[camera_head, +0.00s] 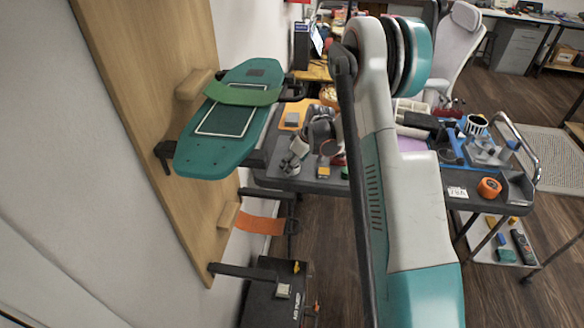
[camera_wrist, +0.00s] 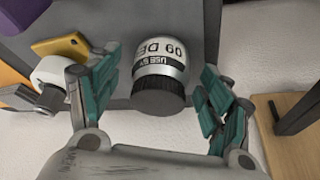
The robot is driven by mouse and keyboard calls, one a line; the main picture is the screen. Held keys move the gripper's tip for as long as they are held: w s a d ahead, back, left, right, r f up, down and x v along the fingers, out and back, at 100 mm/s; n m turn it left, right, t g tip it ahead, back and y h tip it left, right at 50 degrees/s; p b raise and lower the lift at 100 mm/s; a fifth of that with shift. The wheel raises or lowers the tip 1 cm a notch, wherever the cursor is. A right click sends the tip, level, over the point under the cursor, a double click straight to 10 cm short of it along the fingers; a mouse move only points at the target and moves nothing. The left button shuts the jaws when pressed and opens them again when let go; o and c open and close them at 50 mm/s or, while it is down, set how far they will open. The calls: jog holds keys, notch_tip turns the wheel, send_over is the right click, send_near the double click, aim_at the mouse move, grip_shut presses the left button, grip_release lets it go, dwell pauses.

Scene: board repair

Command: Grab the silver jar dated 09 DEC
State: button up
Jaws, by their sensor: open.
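In the wrist view a silver jar (camera_wrist: 160,62) with a dark, ridged end (camera_wrist: 160,98) lies between the fingers of my gripper (camera_wrist: 162,100). Its label is upside down and reads "USE BY" and "09 DE", with the rest cut off at the curve. The teal finger pads are open on both sides of the jar, with a gap on each side. In the head view my arm covers part of the cart, and I cannot clearly pick out the jar there.
In the wrist view a white roll (camera_wrist: 58,72) and a yellow-orange piece (camera_wrist: 62,46) sit close to the left finger. A wooden panel (camera_wrist: 298,140) is at the right. In the head view the dark cart top (camera_head: 440,185) is crowded, with an orange tape roll (camera_head: 489,187) at right.

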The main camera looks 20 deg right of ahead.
jog(key=c, duration=1.3)
jog(key=shift+o, duration=0.2)
